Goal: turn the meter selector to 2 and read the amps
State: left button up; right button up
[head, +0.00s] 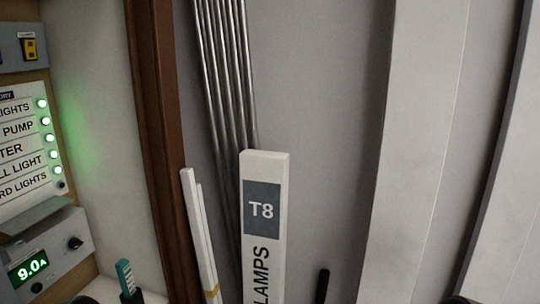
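The meter (56,254) is a grey box at the lower left of the head view, seen at an angle. Its display (28,269) shows 9.0 A in green digits. A black selector knob (75,243) sits on its face to the right of the display. Its pointer and any position numbers are too small to read. A smaller dark knob (36,287) sits below the display. Neither of my grippers can be made out in this view.
Above the meter is a label panel (22,150) with several green lights; its bottom lamp is dark. A brown post (156,130) stands right of it. Metal rods (228,80), a white T8 lamps box (264,220) and white strips (196,225) lean on the wall. A teal-handled item (124,272) stands near the meter.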

aim_at(74, 243)
jog(key=u, duration=1.55)
